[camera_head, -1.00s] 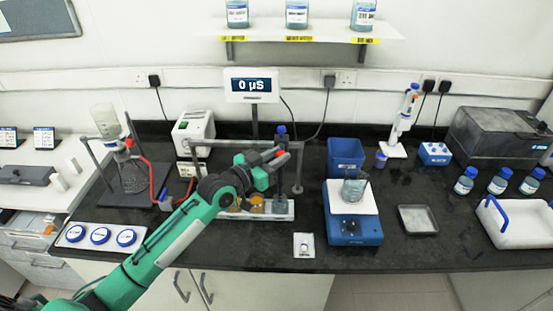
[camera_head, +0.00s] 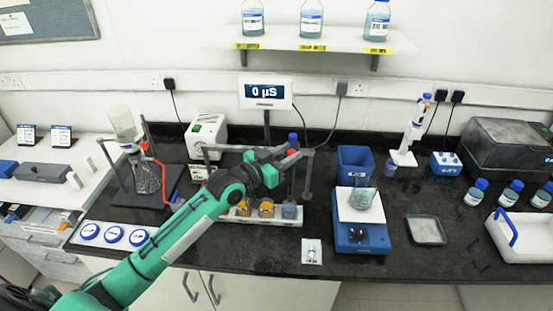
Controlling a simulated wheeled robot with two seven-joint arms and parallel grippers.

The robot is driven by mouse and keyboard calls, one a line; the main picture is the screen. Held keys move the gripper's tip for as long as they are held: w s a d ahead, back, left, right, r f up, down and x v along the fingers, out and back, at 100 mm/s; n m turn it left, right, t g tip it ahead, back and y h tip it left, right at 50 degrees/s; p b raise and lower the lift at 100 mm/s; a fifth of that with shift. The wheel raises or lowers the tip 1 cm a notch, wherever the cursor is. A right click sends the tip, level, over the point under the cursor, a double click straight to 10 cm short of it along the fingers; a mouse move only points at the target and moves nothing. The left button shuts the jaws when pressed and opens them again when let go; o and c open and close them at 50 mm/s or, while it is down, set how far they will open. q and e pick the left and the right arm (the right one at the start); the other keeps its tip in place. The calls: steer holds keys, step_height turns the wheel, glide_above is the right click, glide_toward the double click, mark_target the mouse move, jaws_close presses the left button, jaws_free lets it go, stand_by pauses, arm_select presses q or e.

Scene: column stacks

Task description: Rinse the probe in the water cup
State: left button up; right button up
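The probe (camera_head: 293,138) has a blue cap and stands upright at the rail of a grey stand. Its lower part runs down behind my gripper toward a cup with clear bluish liquid (camera_head: 289,212), probably the water cup. Whether its tip is in the liquid is too small to tell. Two cups with amber liquid (camera_head: 266,208) stand to the left in the same white rack (camera_head: 262,222). My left gripper (camera_head: 289,158) is at the probe just below its cap, its red-tipped fingers overlapping it. Whether they are closed on it is unclear. My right gripper is out of view.
A meter display (camera_head: 265,93) reads 0 µS behind the stand. A blue scale (camera_head: 358,235) with a beaker (camera_head: 362,198) stands to the right. A small white packet (camera_head: 312,251) lies in front of the rack.

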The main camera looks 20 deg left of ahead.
arm_select(q)
steer(key=b+v, duration=0.5)
steer(key=v, duration=0.8)
steer(key=shift+s, duration=0.25)
steer(key=shift+a, duration=0.1)
